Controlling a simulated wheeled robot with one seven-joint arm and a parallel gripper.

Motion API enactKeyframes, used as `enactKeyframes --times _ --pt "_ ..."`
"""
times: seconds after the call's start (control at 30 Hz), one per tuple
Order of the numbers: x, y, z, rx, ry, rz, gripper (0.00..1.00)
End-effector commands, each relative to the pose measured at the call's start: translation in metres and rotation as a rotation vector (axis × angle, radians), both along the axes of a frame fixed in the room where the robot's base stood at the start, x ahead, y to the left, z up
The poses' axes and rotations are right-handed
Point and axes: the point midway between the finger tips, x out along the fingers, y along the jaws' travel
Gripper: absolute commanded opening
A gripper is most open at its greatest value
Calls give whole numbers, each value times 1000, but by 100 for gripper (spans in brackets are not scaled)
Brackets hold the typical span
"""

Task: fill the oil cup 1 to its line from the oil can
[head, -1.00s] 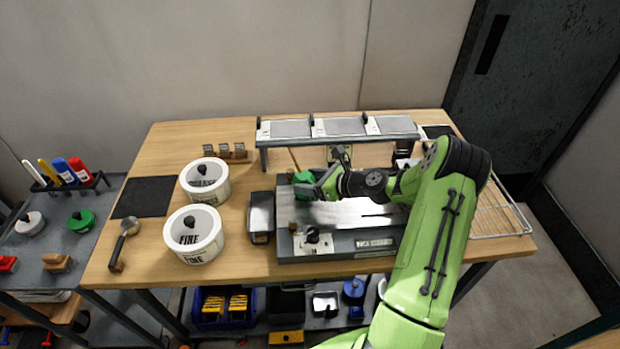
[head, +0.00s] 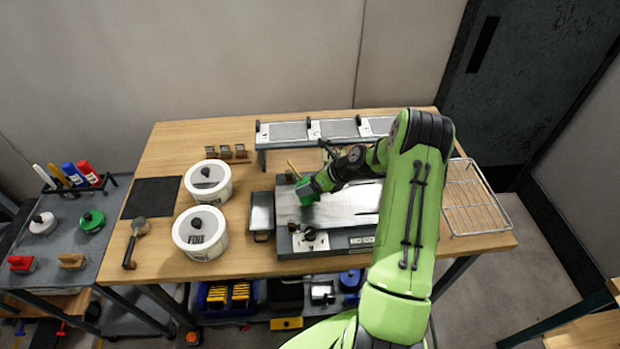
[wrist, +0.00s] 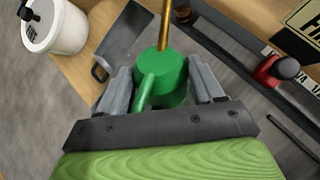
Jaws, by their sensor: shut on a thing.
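My gripper (head: 318,186) is shut on the green oil can (head: 306,194), over the left part of the grey metal plate. In the wrist view the oil can (wrist: 165,78) sits between the two grey fingers (wrist: 168,92), its handle toward me and its brass spout running up out of the picture. The spout tip is out of that view. A small amber cup (wrist: 211,9) stands past the can at the top of the wrist view. I cannot tell whether it is oil cup 1, and neither its line nor its level can be read.
Two white lidded tubs (head: 201,240) and a grey tray (head: 262,210) stand left of the plate (head: 345,215). A small rack with brown blocks (head: 226,153) is behind them. A raised shelf (head: 322,130) spans the back. A wire rack (head: 474,200) is at right.

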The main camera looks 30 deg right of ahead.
Motion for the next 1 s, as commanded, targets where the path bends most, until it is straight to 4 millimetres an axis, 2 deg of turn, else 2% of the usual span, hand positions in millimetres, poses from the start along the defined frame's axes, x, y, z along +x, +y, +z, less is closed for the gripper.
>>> enactKeyframes --times 0.03,0.6,1.0 --pt "1 1 6 -5 24 3 40" --pt "3 1 22 -34 259 2 40" --pt "3 1 23 -39 304 0 40"
